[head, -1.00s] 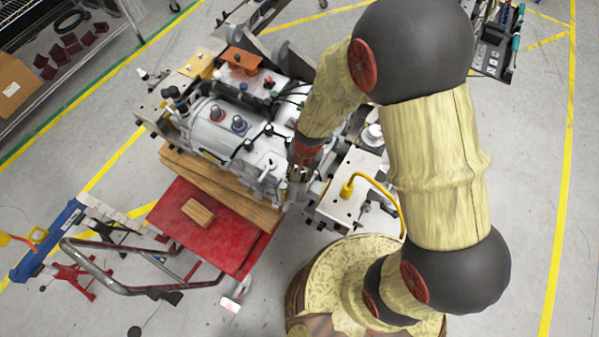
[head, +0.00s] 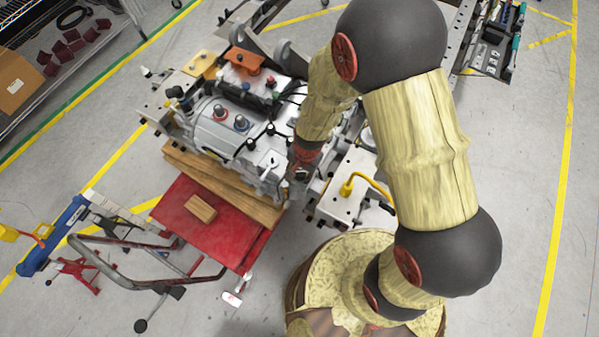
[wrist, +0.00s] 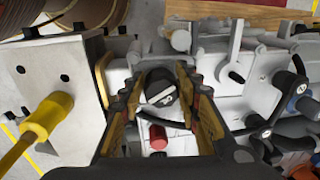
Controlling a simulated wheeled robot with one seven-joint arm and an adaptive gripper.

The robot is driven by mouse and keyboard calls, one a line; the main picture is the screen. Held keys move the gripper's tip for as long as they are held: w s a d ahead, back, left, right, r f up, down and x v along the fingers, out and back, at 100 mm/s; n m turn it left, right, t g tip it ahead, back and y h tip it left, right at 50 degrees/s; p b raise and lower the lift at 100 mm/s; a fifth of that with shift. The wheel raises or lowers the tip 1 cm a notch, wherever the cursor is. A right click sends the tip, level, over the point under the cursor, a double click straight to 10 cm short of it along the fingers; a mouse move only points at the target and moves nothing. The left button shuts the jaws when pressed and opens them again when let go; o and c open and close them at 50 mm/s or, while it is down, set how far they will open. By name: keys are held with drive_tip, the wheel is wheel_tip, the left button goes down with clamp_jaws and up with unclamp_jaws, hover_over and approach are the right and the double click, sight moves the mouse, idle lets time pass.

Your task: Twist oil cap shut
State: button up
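In the wrist view a dark round cap with a pale bar across it (wrist: 160,88) shows on the grey casting, between my fingers; I take it for the oil cap. My gripper (wrist: 160,74) is open, with one finger to each side of the cap. A gap seems to show between each finger and the cap, and contact cannot be made out. In the head view my gripper (head: 299,173) is at the near right end of the grey engine casting (head: 213,132). The cap is hidden there by my arm.
A red knob (wrist: 157,137) is close below the cap in the wrist view. A white box with a yellow plug and cable (head: 347,187) stands right of my gripper. A red cart top (head: 208,235) lies below the casting. Floor at the right is clear.

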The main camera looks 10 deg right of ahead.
drive_tip(key=o, duration=0.4)
drive_tip(key=shift+w, duration=0.1)
drive_tip(key=shift+o, duration=0.2)
drive_tip(key=shift+r, duration=0.15)
wheel_tip(320, 180, up, 7)
drive_tip(key=p, duration=0.6)
drive_tip(key=shift+p, duration=0.35)
